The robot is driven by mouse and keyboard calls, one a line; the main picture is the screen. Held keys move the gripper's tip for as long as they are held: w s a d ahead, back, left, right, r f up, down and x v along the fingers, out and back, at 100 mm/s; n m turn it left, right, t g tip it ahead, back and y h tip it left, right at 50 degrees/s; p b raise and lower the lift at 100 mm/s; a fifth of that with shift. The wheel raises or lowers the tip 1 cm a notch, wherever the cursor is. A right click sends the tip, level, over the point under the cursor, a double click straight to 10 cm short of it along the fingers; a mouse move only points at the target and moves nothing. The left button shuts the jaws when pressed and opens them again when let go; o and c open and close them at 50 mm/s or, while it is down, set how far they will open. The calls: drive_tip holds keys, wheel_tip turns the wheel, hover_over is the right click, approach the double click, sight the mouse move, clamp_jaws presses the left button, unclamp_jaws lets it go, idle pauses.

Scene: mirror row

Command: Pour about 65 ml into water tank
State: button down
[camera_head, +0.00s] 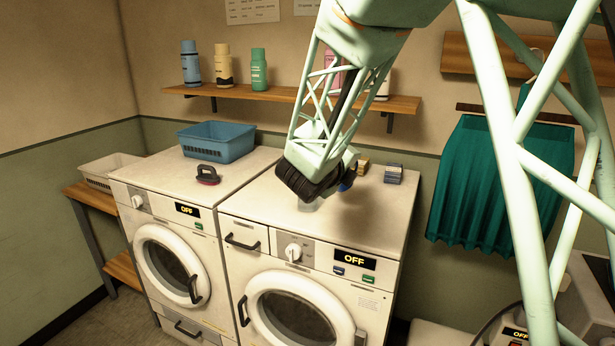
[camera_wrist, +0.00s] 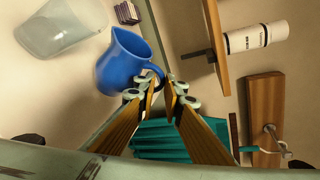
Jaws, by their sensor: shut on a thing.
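My gripper (camera_head: 310,180) is low over the right washing machine's top in the head view. In the wrist view its fingertips (camera_wrist: 160,88) are closed on the handle of a blue jug (camera_wrist: 124,62). In the head view only a sliver of blue (camera_head: 347,184) shows beside my gripper. A clear, colourless container (camera_wrist: 62,27), apparently the water tank, is just beyond the jug's spout side in the wrist view. A small pale part of it (camera_head: 308,205) shows below my gripper in the head view. Liquid in either vessel and the jug's exact tilt cannot be told.
Two washing machines, left (camera_head: 165,245) and right (camera_head: 300,280), show OFF. A blue basket (camera_head: 217,143) and a dark-handled item (camera_head: 208,174) are on the left one. Small boxes (camera_head: 393,174) stand behind my gripper. A shelf (camera_head: 240,91) with bottles is above; a teal cloth (camera_head: 495,190) hangs right.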

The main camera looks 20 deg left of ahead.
drive_tip(key=shift+w+d+f+m+y+b, duration=0.15)
drive_tip(key=shift+d+f+m+b, duration=0.3)
drive_tip(key=shift+b, duration=0.6)
drive_tip(key=shift+d+f+m+y+b, duration=0.15)
drive_tip(key=shift+d+f+b, duration=0.45)
drive_tip(key=shift+b, duration=0.45)
drive_tip(key=shift+d+f+m+b, duration=0.3)
drive_tip(key=shift+d+f+b, duration=0.1)
drive_tip(key=shift+b, duration=0.8)
drive_tip(key=shift+w+d+f+m+g+y+b, duration=0.2)
drive_tip(key=shift+d+f+m+y+b, duration=0.3)
drive_tip(key=shift+d+f+m, duration=0.25)
drive_tip(key=shift+w+d+f+m+g+y+b, duration=0.1)
drive_tip(key=shift+d+f+m+g+y+b, duration=0.2)
drive_tip(key=shift+d+f+m+y, duration=0.45)
drive_tip(key=shift+d+f+h, duration=0.15)
drive_tip(key=shift+d+h, duration=0.05)
drive_tip(key=shift+h, duration=0.05)
drive_tip(key=shift+d, duration=0.1)
